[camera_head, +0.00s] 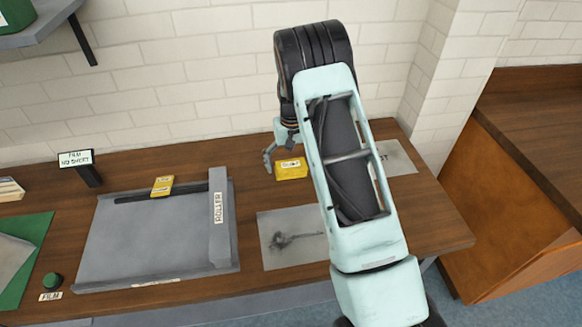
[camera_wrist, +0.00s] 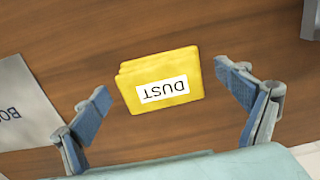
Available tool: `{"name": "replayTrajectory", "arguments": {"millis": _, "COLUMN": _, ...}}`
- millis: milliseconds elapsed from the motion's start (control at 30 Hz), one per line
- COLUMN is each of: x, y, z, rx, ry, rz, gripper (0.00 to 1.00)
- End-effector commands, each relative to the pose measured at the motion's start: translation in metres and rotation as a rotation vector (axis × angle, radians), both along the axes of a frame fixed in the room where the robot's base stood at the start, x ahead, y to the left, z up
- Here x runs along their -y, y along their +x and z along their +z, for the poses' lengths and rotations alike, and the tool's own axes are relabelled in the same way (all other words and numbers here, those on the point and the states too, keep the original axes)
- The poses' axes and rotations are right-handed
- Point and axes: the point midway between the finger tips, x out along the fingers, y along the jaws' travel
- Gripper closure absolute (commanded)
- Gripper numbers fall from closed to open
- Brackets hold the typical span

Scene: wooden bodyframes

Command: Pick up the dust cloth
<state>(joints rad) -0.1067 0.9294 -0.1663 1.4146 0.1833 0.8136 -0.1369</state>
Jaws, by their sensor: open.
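The dust cloth (camera_head: 291,169) is a small yellow folded cloth with a white label, lying on the wooden table near the back wall. In the wrist view the cloth (camera_wrist: 160,78) shows the word DUST upside down. My gripper (camera_head: 277,158) is close to the cloth at its left in the head view. In the wrist view my gripper (camera_wrist: 168,88) is open, with one finger on each side of the cloth and a gap to both. The cloth is not held. My arm hides part of the table to the right of the cloth.
A grey board with a bar labelled ROLLER (camera_head: 219,215) lies left on the table (camera_head: 440,225), with a yellow item (camera_head: 162,186) on it. A grey sheet with a dark smudge (camera_head: 275,250) lies in front of the cloth. A white brick wall (camera_head: 200,75) stands close behind.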

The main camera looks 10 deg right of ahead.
Motion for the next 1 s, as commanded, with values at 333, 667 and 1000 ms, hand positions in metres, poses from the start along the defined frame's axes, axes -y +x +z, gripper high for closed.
{"name": "replayTrajectory", "arguments": {"millis": 333, "x": -0.0002, "y": 0.0003, "z": -0.0060, "rx": 0.001, "ry": 0.000, "rz": 0.000, "gripper": 0.12}}
{"name": "replayTrajectory", "arguments": {"millis": 667, "x": -0.0002, "y": 0.0003, "z": -0.0057, "rx": 0.001, "ry": 0.000, "rz": 0.000, "gripper": 0.48}}
{"name": "replayTrajectory", "arguments": {"millis": 1000, "x": -0.0003, "y": 0.0008, "z": -0.0032, "rx": 0.002, "ry": 0.000, "rz": 0.000, "gripper": 0.52}}
